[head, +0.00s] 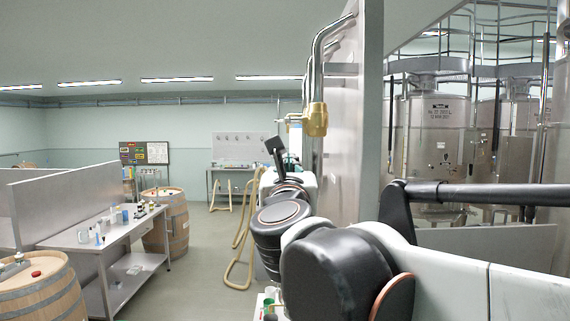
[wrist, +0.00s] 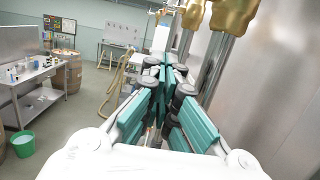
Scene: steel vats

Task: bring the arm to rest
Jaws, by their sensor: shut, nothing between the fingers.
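My arm (head: 335,275) reaches forward from the lower right of the head view, with dark rounded joints and pale links. It runs beside the tall grey steel panel. My gripper (wrist: 166,75) shows in the middle of the wrist view, with teal pads on white and dark finger links. Its fingertips are together and nothing is held between them. In the head view the arm's own links largely hide the gripper, and I cannot make out its fingers there.
A brass valve (head: 317,120) on a steel pipe hangs close above the arm; brass fittings (wrist: 232,15) show close above the gripper. The steel panel (head: 352,130) stands right of it. Steel vats (head: 438,140) stand behind.

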